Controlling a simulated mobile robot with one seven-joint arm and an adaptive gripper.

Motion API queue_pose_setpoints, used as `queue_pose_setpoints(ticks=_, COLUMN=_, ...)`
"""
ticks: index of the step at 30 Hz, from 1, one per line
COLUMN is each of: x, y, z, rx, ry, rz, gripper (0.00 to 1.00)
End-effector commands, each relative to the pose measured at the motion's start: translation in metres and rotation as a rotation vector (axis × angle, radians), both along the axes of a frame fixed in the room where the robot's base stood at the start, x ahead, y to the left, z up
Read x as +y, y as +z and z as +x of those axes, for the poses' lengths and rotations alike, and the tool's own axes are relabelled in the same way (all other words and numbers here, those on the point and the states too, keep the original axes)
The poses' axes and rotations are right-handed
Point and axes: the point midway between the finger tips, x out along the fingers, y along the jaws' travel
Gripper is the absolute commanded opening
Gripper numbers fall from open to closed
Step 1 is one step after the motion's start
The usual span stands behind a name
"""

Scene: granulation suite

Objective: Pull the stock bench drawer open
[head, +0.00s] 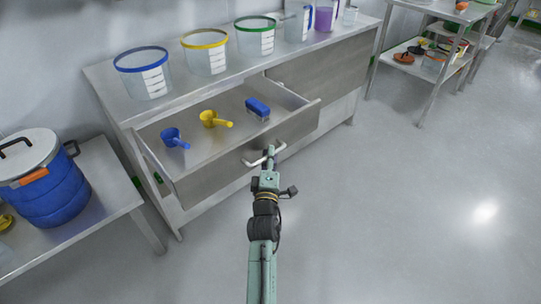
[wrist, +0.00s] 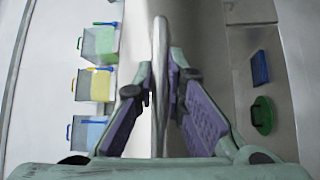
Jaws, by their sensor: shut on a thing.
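The stock bench drawer (head: 222,160) stands pulled out from the steel bench (head: 158,111), with its inside showing in the head view. A blue scoop (head: 173,138), a yellow scoop (head: 210,119) and a blue brush (head: 257,107) lie in it. The drawer's pale bar handle (head: 251,163) is on its front panel. My gripper (head: 269,155) is at the handle, shut on it. In the wrist view the handle (wrist: 160,50) runs upright between the two fingers of my gripper (wrist: 162,90). The exact finger contact is hard to see.
Clear tubs with blue (head: 146,75), yellow (head: 205,55) and green (head: 255,38) rims stand on the bench top. A blue lidded drum (head: 50,200) stands on a side table at left. A shelved rack (head: 420,75) stands at upper right. The floor (head: 400,210) at right is clear.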

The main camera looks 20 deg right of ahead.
Motion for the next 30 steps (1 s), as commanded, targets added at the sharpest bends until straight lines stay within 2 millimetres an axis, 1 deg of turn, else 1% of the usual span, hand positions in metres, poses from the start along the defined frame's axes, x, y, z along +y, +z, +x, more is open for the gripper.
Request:
queue_pose_setpoints(ticks=3, x=0.0, y=0.001, z=0.0, rx=-0.001, ry=0.0, rz=-0.004, gripper=0.0)
queue_pose_setpoints(ticks=4, x=0.0, y=0.001, z=0.0, rx=-0.001, ry=0.0, rz=-0.004, gripper=0.11)
queue_pose_setpoints(ticks=8, x=0.0, y=0.001, z=0.0, rx=-0.001, ry=0.0, rz=-0.003, gripper=0.2)
queue_pose_setpoints(ticks=17, x=0.001, y=0.0, z=-0.001, rx=0.0, ry=0.0, rz=-0.001, gripper=0.2)
queue_pose_setpoints(ticks=20, x=0.004, y=-0.002, z=-0.008, rx=0.002, ry=0.0, rz=-0.001, gripper=0.2)
queue_pose_setpoints(ticks=27, x=0.021, y=-0.008, z=-0.044, rx=0.002, ry=-0.001, rz=-0.001, gripper=0.2)
queue_pose_setpoints(ticks=30, x=0.026, y=-0.009, z=-0.056, rx=0.002, ry=-0.001, rz=-0.001, gripper=0.2)
